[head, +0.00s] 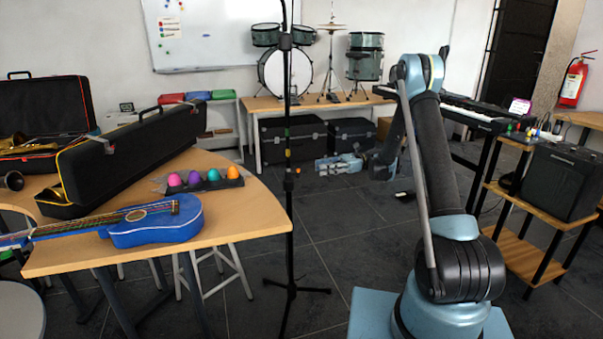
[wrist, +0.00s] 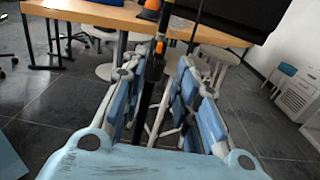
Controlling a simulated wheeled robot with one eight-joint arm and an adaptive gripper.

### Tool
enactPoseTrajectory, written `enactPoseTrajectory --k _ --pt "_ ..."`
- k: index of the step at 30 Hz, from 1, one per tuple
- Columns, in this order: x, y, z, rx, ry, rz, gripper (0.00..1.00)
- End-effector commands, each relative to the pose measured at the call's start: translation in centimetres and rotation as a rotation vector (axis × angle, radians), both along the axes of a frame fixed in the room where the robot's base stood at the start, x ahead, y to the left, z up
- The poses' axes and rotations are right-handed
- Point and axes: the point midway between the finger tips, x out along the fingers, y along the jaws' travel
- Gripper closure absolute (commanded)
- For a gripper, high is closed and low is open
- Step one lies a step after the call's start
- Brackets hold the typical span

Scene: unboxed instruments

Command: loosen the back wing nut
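A tall black stand (head: 288,230) rises from the floor in the middle of the head view. A small orange piece (head: 297,171) on its pole may be a wing nut; I cannot tell whether it is the back one. In the wrist view an orange piece (wrist: 160,47) shows on the dark pole (wrist: 146,90), seen between my fingers. My gripper (head: 319,165) is right of the pole in the head view, low over the floor, pointing left. In the wrist view my gripper (wrist: 158,65) is open, its blue fingers wide apart, with nothing held.
A wooden table (head: 240,228) at left bears a blue guitar (head: 155,221), an open black case (head: 120,163) and a tray of egg shakers (head: 206,184). Drums (head: 285,73) stand on a back table. A wooden rack with an amplifier (head: 553,180) is at right.

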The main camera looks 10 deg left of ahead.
Motion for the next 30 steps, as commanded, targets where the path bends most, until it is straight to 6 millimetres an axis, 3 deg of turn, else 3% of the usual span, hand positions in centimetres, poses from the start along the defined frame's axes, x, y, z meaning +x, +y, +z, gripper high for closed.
enactPoseTrajectory --k 15,21,30 --pt "-4.5 7.2 0.0 0.001 -0.001 0.001 0.72" --pt "-5.2 8.3 0.0 0.001 -0.001 0.001 0.72" --pt "-5.2 8.5 0.0 0.001 -0.001 0.0 0.72"
